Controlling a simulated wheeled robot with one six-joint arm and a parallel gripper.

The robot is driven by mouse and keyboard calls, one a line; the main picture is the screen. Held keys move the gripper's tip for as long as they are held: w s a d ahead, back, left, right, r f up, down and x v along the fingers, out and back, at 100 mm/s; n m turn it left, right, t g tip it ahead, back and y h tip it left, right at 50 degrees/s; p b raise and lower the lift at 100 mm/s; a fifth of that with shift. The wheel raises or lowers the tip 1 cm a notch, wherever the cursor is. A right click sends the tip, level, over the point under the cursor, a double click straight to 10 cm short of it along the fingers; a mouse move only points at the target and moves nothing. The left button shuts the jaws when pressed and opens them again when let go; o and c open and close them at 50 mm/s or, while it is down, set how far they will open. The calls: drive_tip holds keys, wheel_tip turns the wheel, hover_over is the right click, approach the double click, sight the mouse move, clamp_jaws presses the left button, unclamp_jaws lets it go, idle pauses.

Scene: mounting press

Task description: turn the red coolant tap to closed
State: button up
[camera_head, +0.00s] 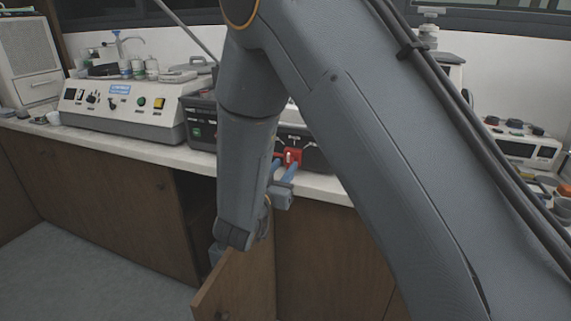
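The red coolant tap (292,157) sits on the front of a dark machine (202,112) on the bench, low on its panel near the bench edge. It shows as a red block with a pale middle. My gripper (284,171) is just in front of and below the tap, with its bluish fingers reaching up toward it. The fingers look spread apart, one on each side of the tap's lower part. Whether they touch the tap is too small to tell. My arm hides much of the dark machine.
A beige machine (130,106) with buttons stands left on the pale bench (150,150). A cupboard door (236,288) hangs open below my gripper. Another beige device (515,143) stands at the right. Grey floor (90,270) is clear at the left.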

sight(290, 161)
drive_tip(key=shift+x, duration=1.25)
clamp_jaws()
drive_tip(key=shift+n+p, duration=0.3)
drive_tip(key=shift+p, duration=0.1)
drive_tip(key=n+p, duration=0.3)
drive_tip(key=shift+a+r, duration=0.1)
drive_tip(key=shift+a, duration=0.05)
drive_tip(key=n+p, duration=0.3)
drive_tip(key=n, duration=0.2)
drive_tip(key=shift+w+a, duration=0.1)
drive_tip(key=shift+f, duration=0.2)
